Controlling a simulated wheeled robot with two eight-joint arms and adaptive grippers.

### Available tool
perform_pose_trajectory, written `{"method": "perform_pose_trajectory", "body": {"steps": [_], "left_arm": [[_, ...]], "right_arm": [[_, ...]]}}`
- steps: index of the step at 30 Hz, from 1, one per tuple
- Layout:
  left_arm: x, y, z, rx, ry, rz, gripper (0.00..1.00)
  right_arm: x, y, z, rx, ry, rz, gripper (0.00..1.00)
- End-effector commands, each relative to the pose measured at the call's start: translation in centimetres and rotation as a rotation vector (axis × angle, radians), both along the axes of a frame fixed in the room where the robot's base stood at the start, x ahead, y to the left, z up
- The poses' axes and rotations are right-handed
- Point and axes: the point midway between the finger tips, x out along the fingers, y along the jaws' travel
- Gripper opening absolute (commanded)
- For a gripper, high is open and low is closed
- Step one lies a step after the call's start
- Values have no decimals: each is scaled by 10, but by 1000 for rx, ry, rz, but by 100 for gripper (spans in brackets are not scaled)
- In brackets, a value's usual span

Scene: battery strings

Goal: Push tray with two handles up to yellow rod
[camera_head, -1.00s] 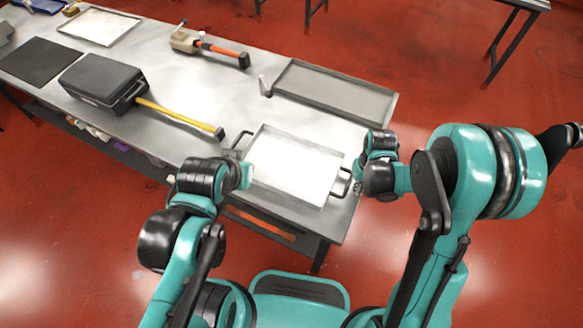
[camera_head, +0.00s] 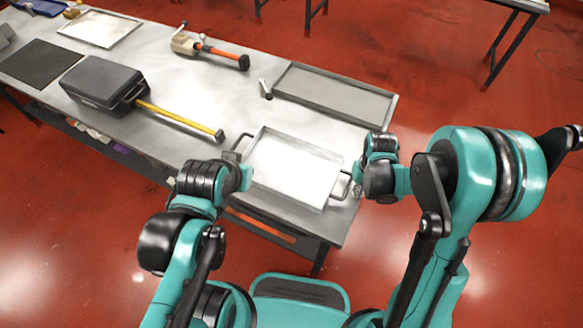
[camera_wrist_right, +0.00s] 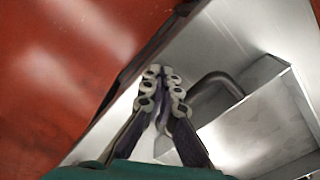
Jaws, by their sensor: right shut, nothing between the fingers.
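The silver tray with two handles (camera_head: 293,170) lies near the table's front right end. Its dark left handle (camera_head: 238,145) is just right of the tip of the yellow rod (camera_head: 180,119), with a small gap. My right gripper (camera_wrist_right: 165,78) is shut and empty beside the dark right handle (camera_wrist_right: 216,84), close to the tray wall (camera_wrist_right: 240,128); I cannot tell if it touches. In the head view its fingers are mostly hidden by the wrist. My left gripper (camera_head: 245,177) is at the tray's left side, its fingers not clear.
A black case (camera_head: 103,82) lies at the rod's left end. A larger grey tray (camera_head: 333,95) lies behind the handled tray, with a small metal piece (camera_head: 265,88) near it. A tool with an orange handle (camera_head: 210,48) lies further back. The table's front edge is close.

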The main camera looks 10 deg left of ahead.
Motion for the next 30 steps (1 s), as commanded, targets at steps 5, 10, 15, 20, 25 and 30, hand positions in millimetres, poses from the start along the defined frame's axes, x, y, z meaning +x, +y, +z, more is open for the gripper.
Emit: {"method": "perform_pose_trajectory", "body": {"steps": [5,10,15,20,25,30], "left_arm": [[0,0,0,0,0,0,0],[0,0,0,0,0,0,0],[0,0,-1,0,0,0,0],[0,0,-1,0,0,0,0],[0,0,-2,0,0,0,0],[0,0,-2,0,0,0,0]], "right_arm": [[0,0,0,0,0,0,0],[1,2,0,0,0,0,0],[2,6,0,0,0,0,0],[3,11,0,0,0,1,0],[5,16,0,0,0,1,0],[6,21,0,1,0,0,0]]}}
